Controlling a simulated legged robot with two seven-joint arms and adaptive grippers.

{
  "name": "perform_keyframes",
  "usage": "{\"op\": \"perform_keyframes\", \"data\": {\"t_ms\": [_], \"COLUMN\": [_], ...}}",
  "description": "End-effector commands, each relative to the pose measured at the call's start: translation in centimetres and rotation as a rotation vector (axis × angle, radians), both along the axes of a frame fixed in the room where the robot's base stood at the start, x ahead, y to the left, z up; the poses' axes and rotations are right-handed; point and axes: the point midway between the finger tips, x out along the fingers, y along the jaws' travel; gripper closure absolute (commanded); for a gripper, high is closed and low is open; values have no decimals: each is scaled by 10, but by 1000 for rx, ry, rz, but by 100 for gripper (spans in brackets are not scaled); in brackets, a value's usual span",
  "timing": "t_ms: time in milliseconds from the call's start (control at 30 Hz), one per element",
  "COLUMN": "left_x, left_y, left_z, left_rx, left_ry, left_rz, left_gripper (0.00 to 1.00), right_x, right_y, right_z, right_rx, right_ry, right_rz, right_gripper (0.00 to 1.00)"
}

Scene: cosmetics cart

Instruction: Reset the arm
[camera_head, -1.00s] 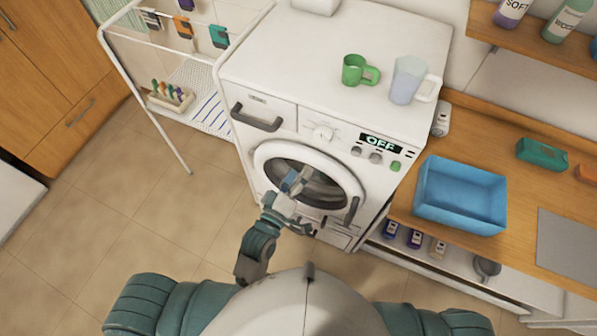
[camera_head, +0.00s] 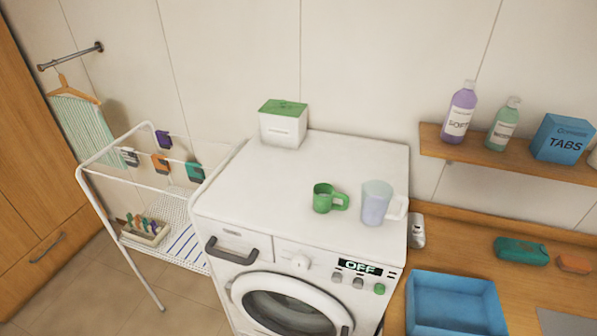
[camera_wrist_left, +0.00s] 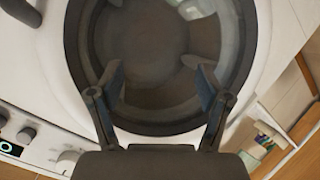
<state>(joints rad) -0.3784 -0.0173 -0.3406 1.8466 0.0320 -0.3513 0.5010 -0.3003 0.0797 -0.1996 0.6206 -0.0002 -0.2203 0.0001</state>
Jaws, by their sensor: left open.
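My left gripper (camera_wrist_left: 160,85) shows in the left wrist view with its two fingers spread apart and nothing between them. It is in front of the round door (camera_wrist_left: 150,120) of the white washing machine. No arm or gripper of mine shows in the head view. The washing machine (camera_head: 240,205) stands in the middle of the head view, its display reading OFF. Its round door (camera_head: 290,305) looks closed and is cut off by the bottom edge. My right gripper is out of view.
A green mug (camera_head: 323,198), a clear pitcher (camera_head: 376,203) and a white box with a green lid (camera_head: 283,125) stand on the washer. A drying rack (camera_head: 85,180) is at left. A blue basin (camera_head: 455,305) sits on the counter at right. A shelf (camera_head: 430,142) holds bottles.

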Motion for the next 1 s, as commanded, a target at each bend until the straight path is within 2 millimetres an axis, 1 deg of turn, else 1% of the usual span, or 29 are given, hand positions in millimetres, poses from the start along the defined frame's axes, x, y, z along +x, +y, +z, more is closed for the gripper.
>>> {"op": "perform_keyframes", "data": {"t_ms": [33,67,100,167,200,267,300,367,400,467,500,567,600,700,733,800,867,1000], "left_x": [-10,-17,-29,-49,-64,-89,-108,-139,-161,-197,-220,-255,-276,-319,-328,-346,-355,-360], "left_y": [6,11,18,31,40,56,67,86,99,119,132,150,162,184,188,196,201,203], "left_z": [-43,-67,-98,-144,-173,-214,-239,-276,-298,-327,-344,-364,-374,-391,-394,-399,-401,-402], "left_rx": [61,99,147,218,265,330,373,436,474,530,562,607,630,674,683,698,705,710], "left_ry": [58,89,132,199,244,312,357,427,475,545,591,656,694,770,787,819,834,842], "left_rz": [-18,-31,-47,-74,-94,-125,-147,-183,-207,-247,-272,-311,-333,-381,-392,-412,-422,-429], "left_gripper": [22,22,22,22,22,22,22,22,22,22,22,22,22,22,22,22,22,22], "right_x": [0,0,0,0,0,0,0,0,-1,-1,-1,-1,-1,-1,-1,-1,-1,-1], "right_y": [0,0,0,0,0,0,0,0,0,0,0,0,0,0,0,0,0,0], "right_z": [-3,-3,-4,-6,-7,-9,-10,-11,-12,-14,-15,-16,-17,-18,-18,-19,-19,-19], "right_rx": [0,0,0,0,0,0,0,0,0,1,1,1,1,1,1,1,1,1], "right_ry": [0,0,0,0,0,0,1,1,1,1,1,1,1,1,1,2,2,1], "right_rz": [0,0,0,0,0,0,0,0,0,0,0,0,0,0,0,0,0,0], "right_gripper": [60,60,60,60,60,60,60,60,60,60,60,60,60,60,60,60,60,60]}}
